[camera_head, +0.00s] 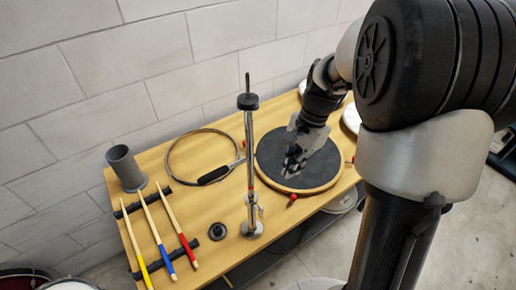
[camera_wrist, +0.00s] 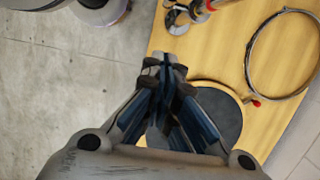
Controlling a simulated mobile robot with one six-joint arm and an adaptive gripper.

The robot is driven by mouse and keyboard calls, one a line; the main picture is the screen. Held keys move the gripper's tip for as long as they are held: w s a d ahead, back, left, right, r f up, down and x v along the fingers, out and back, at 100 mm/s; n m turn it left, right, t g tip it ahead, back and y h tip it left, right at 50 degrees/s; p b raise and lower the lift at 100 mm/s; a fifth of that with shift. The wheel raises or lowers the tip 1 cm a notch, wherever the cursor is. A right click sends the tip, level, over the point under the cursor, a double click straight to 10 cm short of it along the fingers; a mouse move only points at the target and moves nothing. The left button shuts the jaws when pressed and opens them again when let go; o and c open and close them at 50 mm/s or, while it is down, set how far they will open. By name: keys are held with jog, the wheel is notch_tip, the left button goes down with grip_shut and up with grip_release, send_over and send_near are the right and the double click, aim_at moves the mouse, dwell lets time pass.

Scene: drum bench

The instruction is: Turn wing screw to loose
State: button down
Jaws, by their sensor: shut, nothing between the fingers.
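A metal cymbal stand (camera_head: 250,150) stands upright on the wooden bench with a round base, a red ring low on its rod and a black disc near its top. A small metal fitting that looks like the wing screw (camera_head: 254,200) sits low on the rod; its turn angle is too small to tell. My gripper (camera_head: 290,170) is shut and empty over the dark round pad (camera_head: 318,168), right of the stand and apart from it. In the wrist view my gripper (camera_wrist: 166,65) points toward the stand's lower part (camera_wrist: 178,18), which is partly cut off.
A grey cup (camera_head: 125,167), drumsticks (camera_head: 158,240) on black rests and a black knob (camera_head: 217,231) are to the left.

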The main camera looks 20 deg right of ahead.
aim_at(263, 209)
jog(key=s+a+f+b, duration=0.2)
jog(key=a+f, duration=0.3)
jog(key=f, duration=0.4)
jog(key=shift+a+f+b, duration=0.35)
jog(key=shift+f+b, duration=0.05)
jog(key=shift+b, duration=0.45)
jog(key=shift+s+a+r+p, duration=0.3)
jog(key=shift+a+r+p, duration=0.3)
jog(key=shift+p, duration=0.7)
jog(key=shift+s+a+r+p, duration=0.2)
jog(key=shift+a+p, duration=0.35)
jog(key=shift+p, duration=0.2)
jog(key=shift+r, duration=0.1)
